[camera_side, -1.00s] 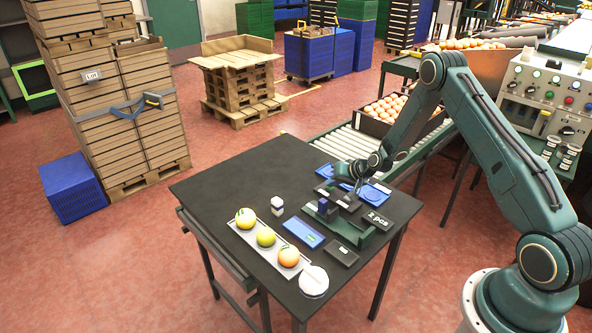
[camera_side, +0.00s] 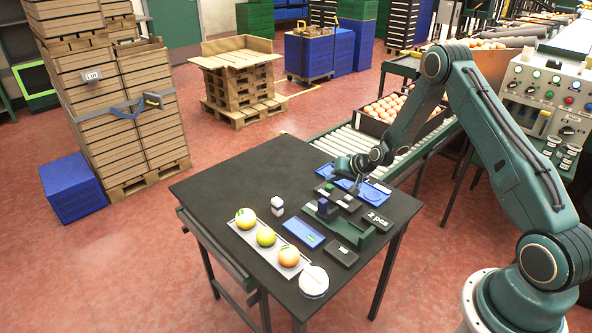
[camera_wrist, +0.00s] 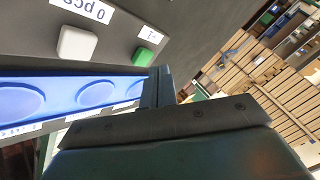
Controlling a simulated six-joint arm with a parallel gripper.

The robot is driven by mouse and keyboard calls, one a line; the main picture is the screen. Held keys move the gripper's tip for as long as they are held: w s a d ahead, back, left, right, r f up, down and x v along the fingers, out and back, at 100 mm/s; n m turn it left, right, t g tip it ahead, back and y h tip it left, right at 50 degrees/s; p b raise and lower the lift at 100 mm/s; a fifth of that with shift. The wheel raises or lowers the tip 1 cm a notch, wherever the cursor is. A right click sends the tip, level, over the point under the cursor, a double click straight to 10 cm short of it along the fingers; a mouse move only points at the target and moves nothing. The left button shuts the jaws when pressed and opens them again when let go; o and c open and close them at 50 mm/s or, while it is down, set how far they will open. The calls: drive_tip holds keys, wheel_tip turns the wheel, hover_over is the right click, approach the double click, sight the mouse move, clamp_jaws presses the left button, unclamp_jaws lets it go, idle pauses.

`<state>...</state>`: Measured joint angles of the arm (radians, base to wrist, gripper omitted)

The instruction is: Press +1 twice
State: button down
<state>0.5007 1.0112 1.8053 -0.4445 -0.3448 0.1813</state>
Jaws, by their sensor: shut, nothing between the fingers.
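In the wrist view a dark counter panel (camera_wrist: 30,35) carries a green button (camera_wrist: 144,57) beside an upside-down +1 label (camera_wrist: 151,36). A white button (camera_wrist: 77,43) and an upside-down label, seemingly "0 pcs" (camera_wrist: 80,9), sit to its left. In the side view the small green button (camera_side: 329,187) shows on the panel near my gripper (camera_side: 358,187). My gripper is shut and empty. In the wrist view its fingertips (camera_wrist: 160,75) appear just below and right of the green button. I cannot tell the gap; no contact is visible.
A blue tray with round recesses (camera_wrist: 60,91) lies beside the panel. A "2 pcs" plate (camera_side: 378,219), a green holder (camera_side: 350,235) and a blue pad (camera_side: 304,232) stand close by. Fruits lie on a pale strip (camera_side: 240,226). The table's back left (camera_side: 235,180) is clear.

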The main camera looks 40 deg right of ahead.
sight(332, 188)
drive_tip(key=shift+r, duration=0.1)
drive_tip(key=shift+r, duration=2.4)
drive_tip(key=shift+r, duration=0.1)
